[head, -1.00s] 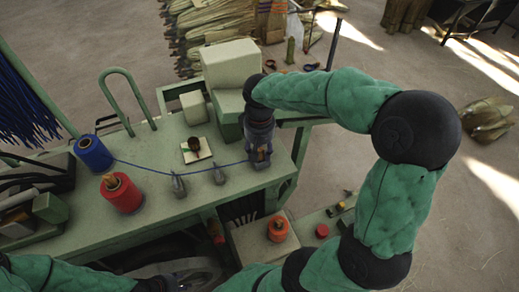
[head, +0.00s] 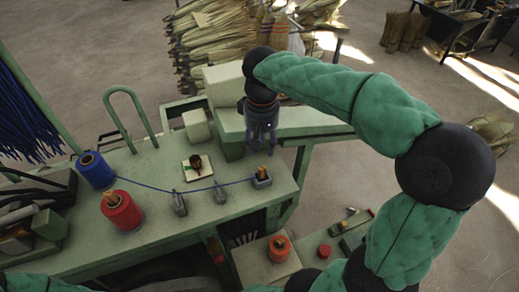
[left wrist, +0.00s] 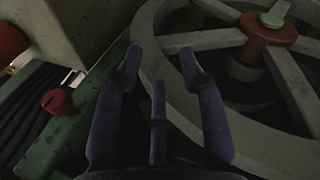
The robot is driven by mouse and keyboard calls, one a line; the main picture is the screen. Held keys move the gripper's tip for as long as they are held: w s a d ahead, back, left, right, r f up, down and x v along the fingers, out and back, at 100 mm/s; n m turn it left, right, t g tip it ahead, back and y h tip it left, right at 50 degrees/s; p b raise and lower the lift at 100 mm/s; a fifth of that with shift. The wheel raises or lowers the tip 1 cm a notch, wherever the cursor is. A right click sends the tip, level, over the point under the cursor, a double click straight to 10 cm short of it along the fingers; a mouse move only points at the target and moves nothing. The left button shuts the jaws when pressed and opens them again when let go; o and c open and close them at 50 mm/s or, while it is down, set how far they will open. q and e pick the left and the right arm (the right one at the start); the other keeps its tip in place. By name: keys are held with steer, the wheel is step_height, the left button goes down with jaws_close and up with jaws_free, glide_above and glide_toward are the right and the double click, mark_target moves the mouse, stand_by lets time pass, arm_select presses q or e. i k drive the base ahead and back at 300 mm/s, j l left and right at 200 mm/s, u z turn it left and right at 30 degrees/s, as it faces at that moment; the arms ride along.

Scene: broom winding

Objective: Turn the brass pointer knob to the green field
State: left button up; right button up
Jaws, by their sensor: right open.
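A small cream square plate (head: 205,172) lies on the green bench, with a small dark knob (head: 196,161) on it. The knob's pointing direction and the coloured fields are too small to tell. My right gripper (head: 262,148) points down, open and empty, to the right of the plate. It is above and apart from a grey block with a brass-coloured peg (head: 262,174). My left gripper (left wrist: 160,65) is open and empty in the left wrist view, beside a large spoked wheel (left wrist: 200,42).
A blue spool (head: 95,170) feeds a blue cord past two grey guides (head: 180,203) to the peg block. A red spool (head: 121,211) stands at the bench front. An orange spool (head: 279,247) sits lower. A cream box (head: 197,125) stands behind the plate.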

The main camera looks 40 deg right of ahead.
mark_target(196, 161)
steer(key=k, duration=1)
